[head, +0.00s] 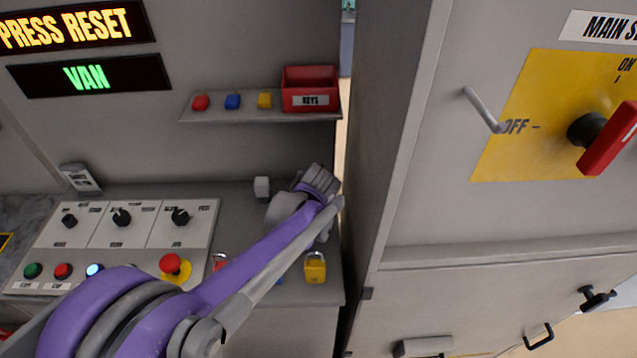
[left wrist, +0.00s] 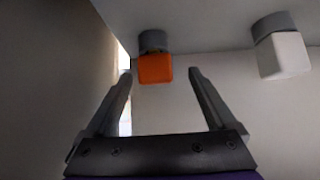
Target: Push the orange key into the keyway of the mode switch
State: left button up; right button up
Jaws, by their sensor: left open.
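The orange key (left wrist: 155,68) shows in the left wrist view as an orange block with a grey round part against the pale surface. It lies ahead of and between the two open fingers of my left gripper (head: 320,182); I see no finger closed on it. In the head view my left gripper is above the right end of the desk, and the orange key is hidden there. Three black rotary switches (head: 121,217) sit on the white control panel. Their labels are too small to tell which is the mode switch, and no keyway is clear. My right gripper is out of view.
A white block (left wrist: 283,54) on a grey round part stands beside the orange key. Above is a shelf (head: 240,116) with coloured blocks and a red KEYS bin (head: 310,77). A yellow padlock (head: 315,268) is near the desk's right end. A grey cabinet (head: 420,180) rises to the right.

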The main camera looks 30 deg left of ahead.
pick_arm(q)
jog(key=x, duration=0.5)
jog(key=shift+w+d, duration=0.15)
jog(key=shift+w, duration=0.15)
jog(key=c, duration=1.4)
jog(key=shift+s+r, duration=0.15)
